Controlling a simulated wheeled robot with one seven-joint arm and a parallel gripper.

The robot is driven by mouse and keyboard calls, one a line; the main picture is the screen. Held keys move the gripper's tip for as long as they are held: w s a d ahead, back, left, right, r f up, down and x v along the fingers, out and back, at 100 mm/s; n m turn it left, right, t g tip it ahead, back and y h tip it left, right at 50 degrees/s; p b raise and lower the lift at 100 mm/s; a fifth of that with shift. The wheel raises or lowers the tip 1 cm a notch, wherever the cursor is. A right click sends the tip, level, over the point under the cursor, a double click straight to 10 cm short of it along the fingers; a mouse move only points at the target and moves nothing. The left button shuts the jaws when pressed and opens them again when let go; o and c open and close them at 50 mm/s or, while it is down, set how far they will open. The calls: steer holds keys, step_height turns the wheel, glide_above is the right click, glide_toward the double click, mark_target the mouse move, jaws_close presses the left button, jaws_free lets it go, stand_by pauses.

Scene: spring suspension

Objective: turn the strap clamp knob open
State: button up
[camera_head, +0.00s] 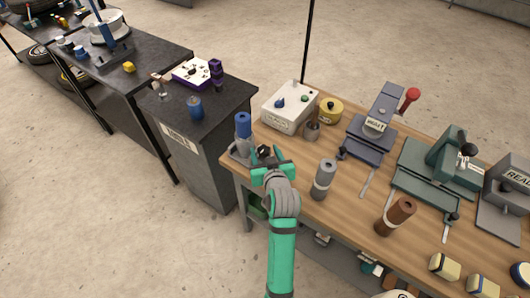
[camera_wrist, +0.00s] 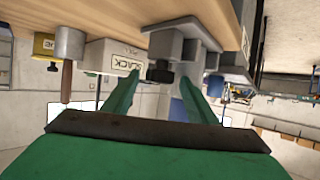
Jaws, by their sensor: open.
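The strap clamp is a grey block (camera_head: 240,148) at the left corner of the wooden bench, beside an upright blue cylinder (camera_head: 243,125). Its black knob (camera_wrist: 160,72) shows in the wrist view, and a small dark part of it (camera_head: 264,151) shows in the head view. My green gripper (camera_head: 265,157) is at the bench's left end. In the wrist view the open fingers (camera_wrist: 158,82) stand on either side of the knob, with gaps visible. I cannot tell whether the knob lies fully between the tips in depth.
A grey cylinder (camera_head: 323,180) stands to the right of my gripper. A purple vise (camera_head: 375,125) is further right. A dark cabinet (camera_head: 205,130) stands left of the bench.

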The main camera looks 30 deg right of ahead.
steer(key=v, duration=1)
steer(key=shift+s, duration=0.4)
steer(key=shift+a, duration=0.2)
